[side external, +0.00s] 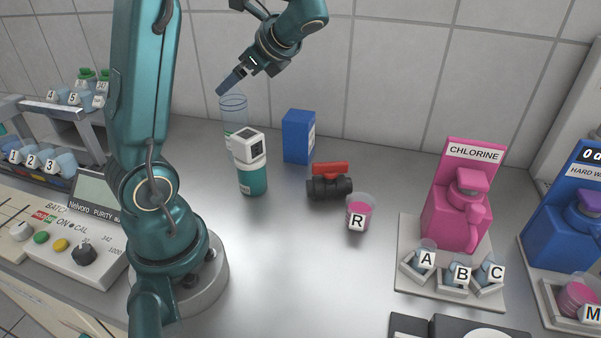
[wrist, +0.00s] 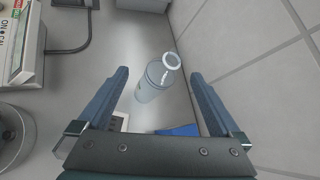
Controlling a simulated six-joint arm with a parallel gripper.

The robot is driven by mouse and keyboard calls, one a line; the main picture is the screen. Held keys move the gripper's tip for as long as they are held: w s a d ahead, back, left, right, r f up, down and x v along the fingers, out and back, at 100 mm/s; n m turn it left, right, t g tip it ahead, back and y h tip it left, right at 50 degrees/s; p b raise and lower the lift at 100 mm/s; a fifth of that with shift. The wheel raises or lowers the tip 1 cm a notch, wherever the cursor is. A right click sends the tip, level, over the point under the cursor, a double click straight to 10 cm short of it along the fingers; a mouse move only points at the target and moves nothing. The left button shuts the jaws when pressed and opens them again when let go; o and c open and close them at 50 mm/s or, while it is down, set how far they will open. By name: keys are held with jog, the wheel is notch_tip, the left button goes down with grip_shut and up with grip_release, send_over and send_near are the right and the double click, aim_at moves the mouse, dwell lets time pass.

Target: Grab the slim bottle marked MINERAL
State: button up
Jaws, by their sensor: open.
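A slim clear bottle (side external: 233,112) stands upright near the back wall in the side view, partly hidden behind a white-and-teal device. I cannot read MINERAL on it. In the wrist view, the clear bottle (wrist: 150,88) with a pale ring at its mouth lies between my two fingers, with gaps on both sides. My gripper (side external: 232,82) is just above the bottle's top in the side view, tilted down to the left. It also shows in the wrist view (wrist: 159,74), open and empty.
The white-and-teal device (side external: 252,183) stands close in front of the bottle. A blue box (side external: 298,137), a red-handled valve (side external: 329,183) and a pink cup R (side external: 359,212) are to the right. The tiled wall (wrist: 260,65) is close to one finger.

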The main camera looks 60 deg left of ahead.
aim_at(242, 102)
jog(key=a+m+g+y, duration=0.1)
jog(key=a, duration=0.1)
jog(key=a+m+g+y, duration=0.1)
jog(key=a, duration=0.2)
jog(key=shift+w+r+m, duration=0.1)
jog(key=shift+w+m, duration=0.1)
jog(key=shift+m, duration=0.1)
notch_tip(242, 102, down, 8)
jog(key=shift+a+f, duration=0.1)
jog(key=shift+f, duration=0.1)
jog(key=shift+x, duration=2.5)
jog(key=shift+c, duration=0.3)
jog(key=c, duration=1.2)
